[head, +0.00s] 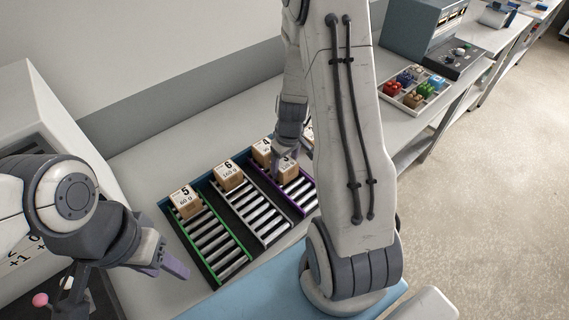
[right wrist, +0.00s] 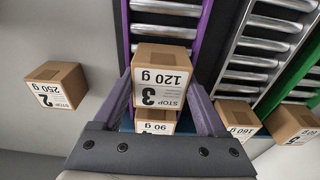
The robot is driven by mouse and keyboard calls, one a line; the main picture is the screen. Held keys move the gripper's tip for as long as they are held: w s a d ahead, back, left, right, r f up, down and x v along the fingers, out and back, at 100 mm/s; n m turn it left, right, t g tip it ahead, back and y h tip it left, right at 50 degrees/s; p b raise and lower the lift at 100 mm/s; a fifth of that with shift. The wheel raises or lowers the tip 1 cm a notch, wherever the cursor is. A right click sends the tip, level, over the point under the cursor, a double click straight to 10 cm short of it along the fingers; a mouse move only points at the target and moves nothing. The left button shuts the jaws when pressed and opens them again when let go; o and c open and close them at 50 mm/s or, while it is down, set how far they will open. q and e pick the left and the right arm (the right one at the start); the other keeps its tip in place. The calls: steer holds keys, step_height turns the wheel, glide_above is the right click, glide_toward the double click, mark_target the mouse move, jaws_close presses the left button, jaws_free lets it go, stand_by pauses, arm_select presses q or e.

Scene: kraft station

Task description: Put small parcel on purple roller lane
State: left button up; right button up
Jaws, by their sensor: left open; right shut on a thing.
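My right gripper (head: 286,158) is shut on a small cardboard parcel (head: 289,174) marked 3, 120 g. In the right wrist view the parcel (right wrist: 160,76) sits between the two fingers (right wrist: 162,105). It is over the purple roller lane (head: 300,203); I cannot tell whether it touches the rollers. Another parcel (head: 262,150), marked 90 g, is at the far end of that lane, close behind it. My left gripper (head: 172,264) is open and empty, left of the green lane.
Parcel 5 (head: 186,203) stands at the far end of the green lane (head: 226,262), parcel 6 (head: 229,176) on the grey lane (head: 262,222). Parcel 2 (right wrist: 56,84) lies beside the purple lane. A tray of coloured pieces (head: 415,88) is further right. My right arm covers part of the bench.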

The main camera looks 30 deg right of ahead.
mark_target(288, 166)
steer(key=shift+f, duration=0.25)
steer(key=o, duration=1.4)
steer(key=shift+r, duration=0.1)
steer(key=shift+r, duration=0.1)
steer(key=shift+r+p, duration=0.25)
steer(key=shift+p, duration=0.05)
step_height(288, 166, up, 12)
steer(key=s, duration=0.1)
steer(key=s+a+r+n, duration=0.2)
steer(key=s+a, duration=0.1)
steer(key=a, duration=0.5)
steer(key=s+a+r+n, duration=0.1)
steer(key=s+a+r, duration=0.1)
steer(key=a, duration=0.7)
steer(key=s+a+n, duration=0.1)
steer(key=s+a, duration=0.1)
steer(key=s, duration=0.2)
steer(key=s+a+r+g, duration=0.1)
steer(key=s+a, duration=0.2)
steer(key=s, duration=0.2)
steer(key=s+a+r+n, duration=0.1)
steer(key=s+a, duration=0.1)
steer(key=s, duration=0.2)
steer(key=shift+s+a+n+y, duration=0.15)
steer(key=shift+a+n+y, duration=0.15)
steer(key=shift+a+y, duration=0.1)
